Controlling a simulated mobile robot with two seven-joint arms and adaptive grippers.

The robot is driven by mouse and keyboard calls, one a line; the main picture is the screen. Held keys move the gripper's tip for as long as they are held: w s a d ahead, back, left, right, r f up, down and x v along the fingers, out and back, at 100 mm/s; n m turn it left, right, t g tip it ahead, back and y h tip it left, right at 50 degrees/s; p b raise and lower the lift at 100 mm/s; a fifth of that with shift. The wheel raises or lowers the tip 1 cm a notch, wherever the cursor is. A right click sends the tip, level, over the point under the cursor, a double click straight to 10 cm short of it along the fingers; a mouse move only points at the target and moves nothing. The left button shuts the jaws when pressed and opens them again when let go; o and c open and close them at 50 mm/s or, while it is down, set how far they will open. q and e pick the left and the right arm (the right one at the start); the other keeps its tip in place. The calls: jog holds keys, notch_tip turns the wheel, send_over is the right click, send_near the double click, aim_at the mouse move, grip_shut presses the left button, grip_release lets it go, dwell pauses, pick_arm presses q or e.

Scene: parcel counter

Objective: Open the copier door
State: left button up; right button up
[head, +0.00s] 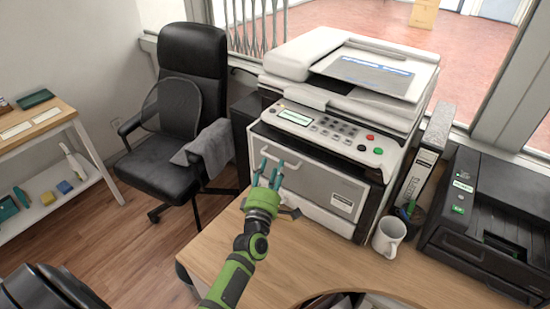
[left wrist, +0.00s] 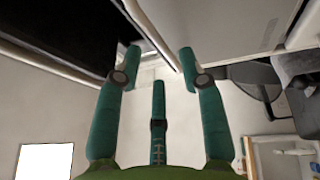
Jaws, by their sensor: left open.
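The copier (head: 300,53) stands on the wooden counter, white and grey with a button panel on its front. Its grey front door (head: 320,190) looks shut, with a dark band along its top edge. A bar handle (head: 291,164) shows at the door's upper left, partly behind my fingers. My left gripper (head: 268,172) is open and empty, in front of the door's left part near the handle. Contact cannot be told. In the left wrist view its teal fingers (left wrist: 160,65) are spread with nothing between them. My right gripper is not in view.
A white mug (head: 388,236), a pen holder (head: 408,215) and a black printer (head: 490,215) stand right of the copier. A black office chair (head: 185,110) with a grey cloth (head: 210,147) is at the left. The counter (head: 290,262) before the copier is mostly clear.

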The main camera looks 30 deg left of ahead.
pick_arm(q)
jog(key=shift+x, duration=1.25)
jog(key=shift+w+a+f, duration=0.1)
jog(key=shift+w+f, duration=0.05)
jog(key=shift+w, duration=0.15)
grip_shut()
jog(key=n+t+y+b, duration=0.3)
jog(key=t+b, duration=0.1)
jog(key=b, duration=1.4)
send_near(275, 159)
jog(key=w+a, duration=0.1)
jog(key=a, duration=0.2)
jog(key=shift+s+b, duration=0.5)
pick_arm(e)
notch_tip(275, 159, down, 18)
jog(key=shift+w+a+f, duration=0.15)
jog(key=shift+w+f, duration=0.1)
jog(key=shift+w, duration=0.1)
pick_arm(q)
grip_release()
jog(key=shift+f, duration=0.1)
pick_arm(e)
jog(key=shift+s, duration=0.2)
